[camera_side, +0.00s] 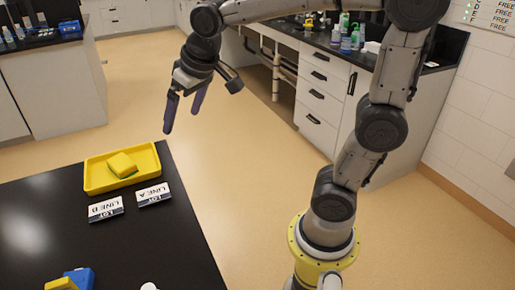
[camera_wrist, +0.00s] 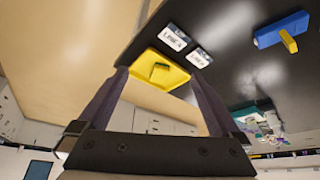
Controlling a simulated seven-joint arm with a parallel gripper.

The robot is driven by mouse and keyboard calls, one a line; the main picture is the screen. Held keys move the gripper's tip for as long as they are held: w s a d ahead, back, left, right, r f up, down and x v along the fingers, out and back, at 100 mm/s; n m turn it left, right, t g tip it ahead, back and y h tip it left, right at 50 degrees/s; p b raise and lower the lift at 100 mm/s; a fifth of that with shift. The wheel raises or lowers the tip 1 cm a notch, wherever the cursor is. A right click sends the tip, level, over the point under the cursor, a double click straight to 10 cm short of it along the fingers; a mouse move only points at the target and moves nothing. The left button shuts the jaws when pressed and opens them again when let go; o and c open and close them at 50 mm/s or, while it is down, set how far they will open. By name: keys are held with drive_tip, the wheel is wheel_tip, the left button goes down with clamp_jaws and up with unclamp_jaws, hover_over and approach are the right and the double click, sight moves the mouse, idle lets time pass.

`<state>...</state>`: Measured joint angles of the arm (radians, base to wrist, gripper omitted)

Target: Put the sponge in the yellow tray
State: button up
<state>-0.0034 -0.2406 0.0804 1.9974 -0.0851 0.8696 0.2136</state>
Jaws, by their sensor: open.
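A yellow sponge with a green underside (camera_side: 122,165) lies inside the yellow tray (camera_side: 91,182), near its middle. The tray sits at the far edge of the black table. In the wrist view the sponge (camera_wrist: 159,71) shows its green part inside the tray (camera_wrist: 178,74), beyond my fingers. My gripper (camera_side: 182,115) is open and empty, raised in the air to the right of the tray and apart from it. Its two fingers also show in the wrist view (camera_wrist: 155,103), with nothing between them.
Two label cards, "LINE B" (camera_side: 106,208) and "LINE A" (camera_side: 153,195), stand in front of the tray. A blue thing with a yellow part (camera_side: 78,279) is at the table's near edge, partly cut off. The middle of the black table (camera_side: 150,240) is clear.

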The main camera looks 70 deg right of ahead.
drive_tip(key=s+f+n, duration=0.1)
drive_tip(key=s+f, duration=0.1)
drive_tip(key=s, duration=0.6)
drive_tip(key=s+a+f+n, duration=0.1)
drive_tip(key=s+f, duration=0.1)
drive_tip(key=s, duration=0.7)
drive_tip(key=shift+a+f+t+y, duration=0.15)
drive_tip(key=shift+f+t+y, duration=0.15)
drive_tip(key=shift+f+y, duration=0.1)
